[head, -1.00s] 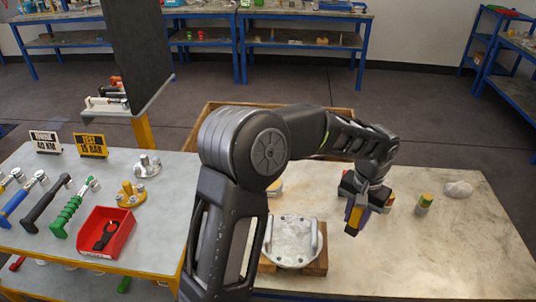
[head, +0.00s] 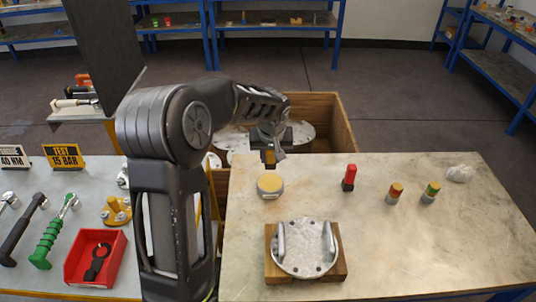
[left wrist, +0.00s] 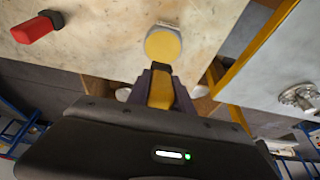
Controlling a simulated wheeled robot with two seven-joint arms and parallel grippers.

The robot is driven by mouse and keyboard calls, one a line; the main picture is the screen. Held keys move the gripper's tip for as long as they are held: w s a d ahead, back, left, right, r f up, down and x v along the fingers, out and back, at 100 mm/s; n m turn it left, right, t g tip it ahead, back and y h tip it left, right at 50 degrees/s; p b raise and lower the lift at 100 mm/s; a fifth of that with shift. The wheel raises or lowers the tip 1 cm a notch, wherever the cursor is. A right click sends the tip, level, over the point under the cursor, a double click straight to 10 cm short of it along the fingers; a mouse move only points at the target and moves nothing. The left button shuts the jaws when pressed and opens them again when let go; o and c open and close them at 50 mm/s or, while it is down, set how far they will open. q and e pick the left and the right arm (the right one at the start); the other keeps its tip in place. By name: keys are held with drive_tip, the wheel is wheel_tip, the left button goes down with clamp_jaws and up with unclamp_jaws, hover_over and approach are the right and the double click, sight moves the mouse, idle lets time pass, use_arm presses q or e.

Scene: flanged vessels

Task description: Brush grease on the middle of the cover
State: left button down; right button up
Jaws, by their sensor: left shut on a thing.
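The cover (head: 321,262), a round metal disc with two upright handles and holes around its rim, lies on a wooden block (head: 338,268). A shallow round tin (head: 270,186) with a yellow top, which looks like the grease, stands near the table's far left corner; it also shows in the left wrist view (left wrist: 163,44). My left gripper (head: 268,158) is just beyond the tin, near the table's far edge. In the left wrist view it (left wrist: 160,90) is shut on a yellow thing (left wrist: 160,92) that looks like the brush; its tip is not clear. My right gripper is out of view.
A red and black block (head: 349,178), two grey cylinders with coloured tops (head: 395,194) (head: 430,193) and a white crumpled lump (head: 459,173) stand along the back of the table. A wooden crate (head: 336,118) is behind it. The table's right front is clear.

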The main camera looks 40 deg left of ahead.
use_arm(q)
drive_tip(key=shift+f, duration=0.1)
drive_tip(key=shift+f+b, duration=1.55)
drive_tip(key=shift+f, duration=1.4)
drive_tip(key=shift+f+b, duration=0.5)
drive_tip(key=shift+f, duration=0.1)
idle(0.9)
drive_tip(key=shift+r+p, duration=1.75)
drive_tip(key=shift+r, duration=1.85)
